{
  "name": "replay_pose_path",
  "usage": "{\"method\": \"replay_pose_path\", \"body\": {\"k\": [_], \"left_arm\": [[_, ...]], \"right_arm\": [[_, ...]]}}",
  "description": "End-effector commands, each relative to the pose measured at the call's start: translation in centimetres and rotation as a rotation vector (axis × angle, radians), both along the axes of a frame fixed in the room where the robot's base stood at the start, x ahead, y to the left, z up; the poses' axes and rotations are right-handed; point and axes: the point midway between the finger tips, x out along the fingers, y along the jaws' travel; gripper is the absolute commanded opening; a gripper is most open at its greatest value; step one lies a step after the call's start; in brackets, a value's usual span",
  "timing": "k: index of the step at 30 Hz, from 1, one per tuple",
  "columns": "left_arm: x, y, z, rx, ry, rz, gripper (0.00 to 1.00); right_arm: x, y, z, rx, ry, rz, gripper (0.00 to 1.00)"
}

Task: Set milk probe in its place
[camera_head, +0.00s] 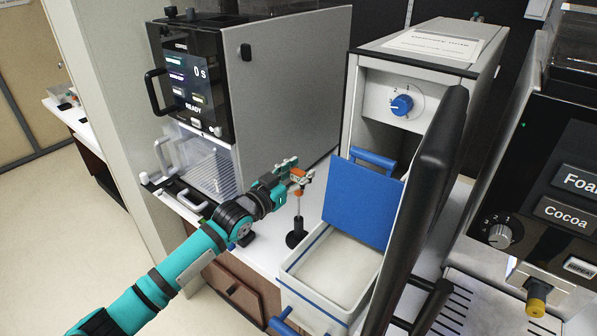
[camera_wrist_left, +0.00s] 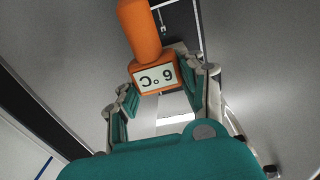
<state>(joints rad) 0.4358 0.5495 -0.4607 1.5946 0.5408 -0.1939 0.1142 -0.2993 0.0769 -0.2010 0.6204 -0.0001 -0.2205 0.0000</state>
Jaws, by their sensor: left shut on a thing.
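The milk probe (camera_head: 298,193) has an orange head and a thin shaft pointing down. In the left wrist view its orange body (camera_wrist_left: 140,30) and a small display reading 9 °C show. My left gripper (camera_head: 296,175) is shut on the probe's head. A small black holder (camera_head: 295,239) with a round base stands on the white counter directly below the probe. The shaft runs down to the holder's top; I cannot tell how far it is inside. My right gripper is not in view.
A white bin (camera_head: 290,268) with an upright blue lid (camera_head: 357,203) stands right of the holder. A grey machine with a black front (camera_head: 191,85) stands behind my left arm. A grinder with a blue knob (camera_head: 402,105) is at the back. A dark panel edge rises at the right.

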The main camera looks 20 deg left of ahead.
Motion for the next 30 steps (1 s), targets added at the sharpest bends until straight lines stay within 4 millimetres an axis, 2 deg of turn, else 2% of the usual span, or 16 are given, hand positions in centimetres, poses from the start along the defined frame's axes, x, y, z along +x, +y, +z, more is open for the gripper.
{"method": "replay_pose_path", "body": {"k": [30], "left_arm": [[0.0, 0.0, -3.2, 0.000, 0.000, 0.000, 0.08]], "right_arm": [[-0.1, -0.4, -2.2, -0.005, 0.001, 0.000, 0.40]]}}
